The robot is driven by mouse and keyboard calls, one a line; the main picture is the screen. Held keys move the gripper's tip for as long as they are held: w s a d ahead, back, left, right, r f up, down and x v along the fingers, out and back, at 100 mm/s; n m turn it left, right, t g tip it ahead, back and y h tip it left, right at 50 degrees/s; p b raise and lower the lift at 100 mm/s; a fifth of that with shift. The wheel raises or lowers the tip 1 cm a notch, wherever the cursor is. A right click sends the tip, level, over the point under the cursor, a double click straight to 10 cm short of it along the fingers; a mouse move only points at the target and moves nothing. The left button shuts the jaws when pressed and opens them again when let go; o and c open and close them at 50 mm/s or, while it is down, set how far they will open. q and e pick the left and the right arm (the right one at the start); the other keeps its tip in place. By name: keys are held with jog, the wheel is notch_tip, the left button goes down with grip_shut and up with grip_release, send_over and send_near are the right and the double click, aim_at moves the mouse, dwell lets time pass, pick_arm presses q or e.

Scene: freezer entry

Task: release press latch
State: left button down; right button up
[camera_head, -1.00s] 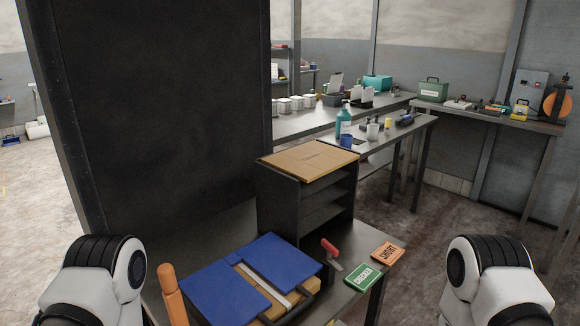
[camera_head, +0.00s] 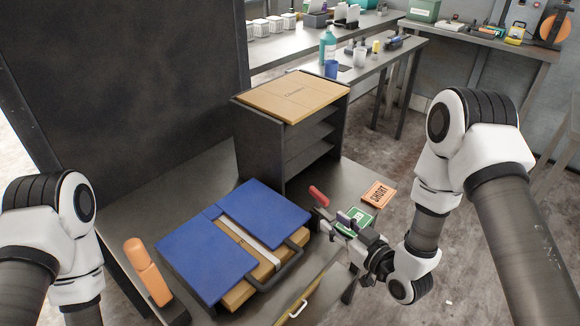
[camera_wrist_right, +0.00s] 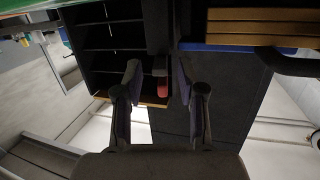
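The press latch has a red handle (camera_head: 318,196) on the table, just right of a press-like stack with blue plates (camera_head: 205,258), a tan board and a pale strip. My right gripper (camera_head: 332,222) reaches in from the right, close to the latch. In the right wrist view its two fingers (camera_wrist_right: 160,105) are spread apart, with the red handle (camera_wrist_right: 161,88) seen between and beyond them. Contact with the handle cannot be told. The gripper and wrist partly cover the green card (camera_head: 357,220). My left arm shows at the lower left, its gripper out of view.
A dark shelf unit (camera_head: 262,150) with a tan top stands behind the press. An orange "SHORT" card (camera_head: 378,193) lies near the table's right edge. An orange-handled object (camera_head: 147,272) is left of the press. A large dark panel (camera_head: 110,80) blocks the back left.

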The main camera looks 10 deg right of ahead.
jog(key=t+y, duration=0.1)
jog(key=t, duration=0.1)
send_near(313, 187)
jog(key=w, duration=0.1)
jog(key=w+a, duration=0.1)
jog(key=shift+w+n, duration=0.3)
jog(key=shift+n, duration=0.1)
jog(key=shift+w+a+r, duration=0.2)
jog(key=shift+w+a, duration=0.05)
jog(key=shift+a, duration=0.05)
jog(key=x, duration=0.3)
jog(key=p+x, duration=0.1)
jog(key=x, duration=0.2)
jog(key=shift+w+a+f, duration=0.15)
jog(key=shift+w+f, duration=0.05)
jog(key=shift+w, duration=0.05)
grip_shut()
